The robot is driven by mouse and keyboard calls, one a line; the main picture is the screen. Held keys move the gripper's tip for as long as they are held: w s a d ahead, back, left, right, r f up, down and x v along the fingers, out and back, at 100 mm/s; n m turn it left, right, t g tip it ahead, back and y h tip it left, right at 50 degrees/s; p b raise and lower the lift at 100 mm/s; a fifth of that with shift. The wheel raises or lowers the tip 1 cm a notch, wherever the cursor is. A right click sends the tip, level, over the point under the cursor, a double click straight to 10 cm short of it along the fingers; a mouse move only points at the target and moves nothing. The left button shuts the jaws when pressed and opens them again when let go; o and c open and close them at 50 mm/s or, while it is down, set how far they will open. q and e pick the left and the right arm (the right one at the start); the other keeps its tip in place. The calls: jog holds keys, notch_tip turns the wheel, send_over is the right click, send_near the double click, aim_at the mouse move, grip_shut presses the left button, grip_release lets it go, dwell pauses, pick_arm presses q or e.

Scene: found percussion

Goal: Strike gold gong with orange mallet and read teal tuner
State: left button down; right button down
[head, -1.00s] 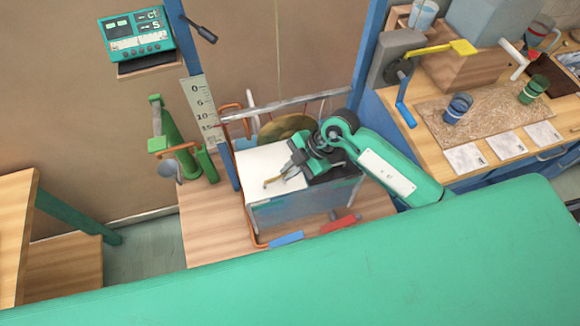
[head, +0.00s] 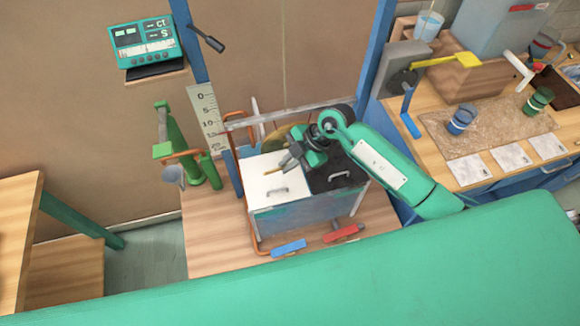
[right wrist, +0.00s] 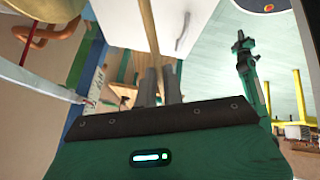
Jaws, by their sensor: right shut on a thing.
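The gold gong (head: 277,139) hangs low behind the white-and-black-topped box, mostly hidden by my right arm and gripper. My right gripper (head: 288,161) is over the back of the box's white half, in front of the gong. It is shut on a thin tan stick (head: 272,171), seemingly the orange mallet's handle. The stick also shows beyond the fingers in the right wrist view (right wrist: 148,24). I cannot make out the mallet's head or whether it touches the gong. The teal tuner (head: 145,45) sits on a small wall shelf at upper left; its display is too small to read surely.
The box (head: 300,216) has two lid handles and stands on a wooden platform (head: 215,235). A blue and a red grip lie in front of it. A green post (head: 178,145) stands to its left. A workbench (head: 430,165) with cups and cards is at right.

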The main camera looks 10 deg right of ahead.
dwell(0.3)
jog(key=shift+w+f+b, duration=0.15)
jog(key=shift+w+b, duration=0.2)
jog(key=w+n+b, duration=0.2)
jog(key=w+b, duration=0.2)
jog(key=w, duration=0.2)
jog(key=s+p, duration=0.1)
jog(key=s, duration=0.1)
jog(key=s+p, duration=0.1)
jog(key=s, duration=0.1)
jog(key=s+p, duration=0.2)
jog(key=shift+s+d+f, duration=0.1)
jog(key=shift+d+f, duration=0.15)
jog(key=shift+d, duration=0.15)
dwell(1.0)
